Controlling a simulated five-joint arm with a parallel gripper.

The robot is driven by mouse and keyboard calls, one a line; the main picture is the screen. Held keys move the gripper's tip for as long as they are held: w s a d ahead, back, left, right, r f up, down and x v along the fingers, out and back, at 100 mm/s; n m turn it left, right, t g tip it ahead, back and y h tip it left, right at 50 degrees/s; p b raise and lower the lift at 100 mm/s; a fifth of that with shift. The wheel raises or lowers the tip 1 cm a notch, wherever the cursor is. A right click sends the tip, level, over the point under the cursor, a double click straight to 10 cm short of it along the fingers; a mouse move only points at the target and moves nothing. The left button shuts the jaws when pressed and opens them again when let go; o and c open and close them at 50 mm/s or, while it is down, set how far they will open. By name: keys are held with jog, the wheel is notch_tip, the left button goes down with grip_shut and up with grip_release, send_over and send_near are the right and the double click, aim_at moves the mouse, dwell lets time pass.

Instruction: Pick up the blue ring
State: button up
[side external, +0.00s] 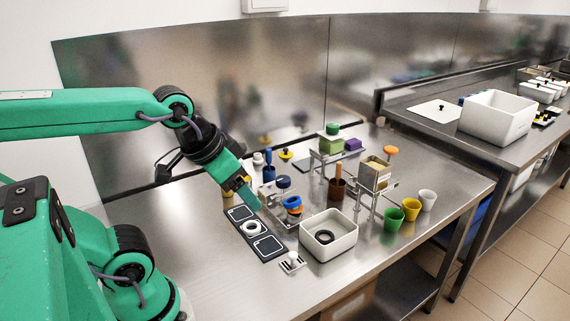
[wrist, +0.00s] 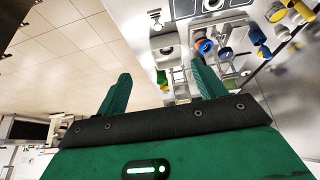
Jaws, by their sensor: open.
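The blue ring (side external: 292,202) sits above an orange ring (side external: 294,210) on a small stand near the middle of the bench. The blue ring also shows in the wrist view (wrist: 206,46), just past the tip of the right-hand finger. My gripper (side external: 252,200) is to the left of the blue ring in the side view, above the dark panel. In the wrist view, my gripper (wrist: 160,70) has its green fingers wide apart with nothing held between them.
A white bin (side external: 314,251) holding a black ring (side external: 323,237) stands to the right. A dark panel (side external: 241,213) with a white ring (side external: 251,228) lies below my gripper. Green (side external: 393,219), yellow (side external: 411,209) and white cups (side external: 427,200) stand farther right.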

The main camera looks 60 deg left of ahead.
jog(key=shift+w, duration=0.1)
jog(key=w+a+f+n+g, duration=0.15)
jog(key=w+a+n, duration=0.35)
jog(key=w+n, duration=0.55)
jog(key=w+a+f+n+g, duration=0.3)
jog(key=w+a+f+n, duration=0.5)
jog(key=w+f+n, duration=0.2)
jog(key=shift+w+a, duration=0.3)
jog(key=shift+w, duration=0.2)
jog(key=shift+n+g, duration=0.25)
jog(key=shift+f, duration=1.25)
jog(key=shift+f, duration=0.1)
